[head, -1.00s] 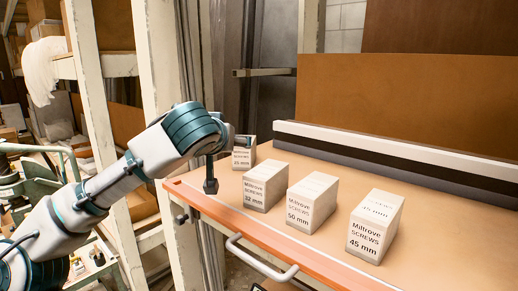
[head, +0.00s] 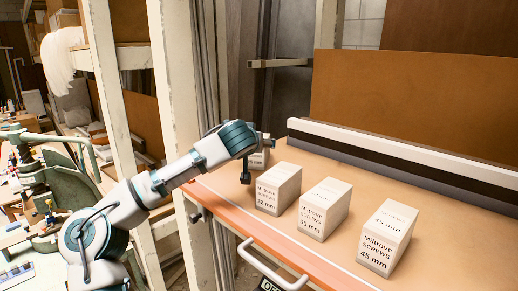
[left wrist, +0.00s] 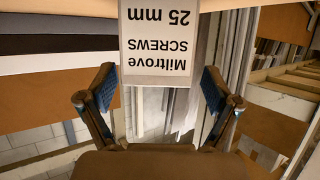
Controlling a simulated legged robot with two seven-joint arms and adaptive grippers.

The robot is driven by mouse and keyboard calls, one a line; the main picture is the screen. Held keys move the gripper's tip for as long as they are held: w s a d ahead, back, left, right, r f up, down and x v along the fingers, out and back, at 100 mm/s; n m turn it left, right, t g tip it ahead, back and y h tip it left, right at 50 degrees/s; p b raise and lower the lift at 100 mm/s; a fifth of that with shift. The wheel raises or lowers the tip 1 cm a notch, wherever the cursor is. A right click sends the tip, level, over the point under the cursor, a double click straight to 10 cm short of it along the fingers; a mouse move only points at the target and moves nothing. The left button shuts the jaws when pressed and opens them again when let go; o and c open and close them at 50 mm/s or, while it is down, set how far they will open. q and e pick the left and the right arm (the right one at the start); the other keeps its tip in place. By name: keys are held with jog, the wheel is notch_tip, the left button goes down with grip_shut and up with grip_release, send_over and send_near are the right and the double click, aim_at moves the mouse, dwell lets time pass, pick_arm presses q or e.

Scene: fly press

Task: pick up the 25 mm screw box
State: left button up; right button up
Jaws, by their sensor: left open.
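The 25 mm screw box (head: 258,160) stands at the left end of the bench, mostly hidden behind my left gripper (head: 247,160) in the head view. In the left wrist view the box (left wrist: 160,42) is at the top centre, its label upside down, reading Miltrove SCREWS 25 mm. My left gripper (left wrist: 161,95) is open there, one finger on each side of the box's line. A gap shows between each finger and the box's sides. My right gripper is not in view.
Other screw boxes stand in a row to the right: 32 mm (head: 275,188), 50 mm (head: 323,210) and 45 mm (head: 387,238). The bench (head: 340,262) has an orange front edge and a metal handle (head: 268,264). A shelf post (head: 178,90) stands left of it.

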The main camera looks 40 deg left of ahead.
pick_arm(q)
jog(key=p+x, duration=0.1)
jog(key=x, duration=0.2)
jog(key=shift+w+a, duration=0.2)
jog(key=shift+w, duration=0.1)
jog(key=shift+w+f, duration=0.15)
jog(key=shift+w, duration=0.1)
jog(key=shift+s+d, duration=0.15)
jog(key=shift+d, duration=0.1)
jog(key=c, duration=1.5)
jog(key=shift+a, duration=0.1)
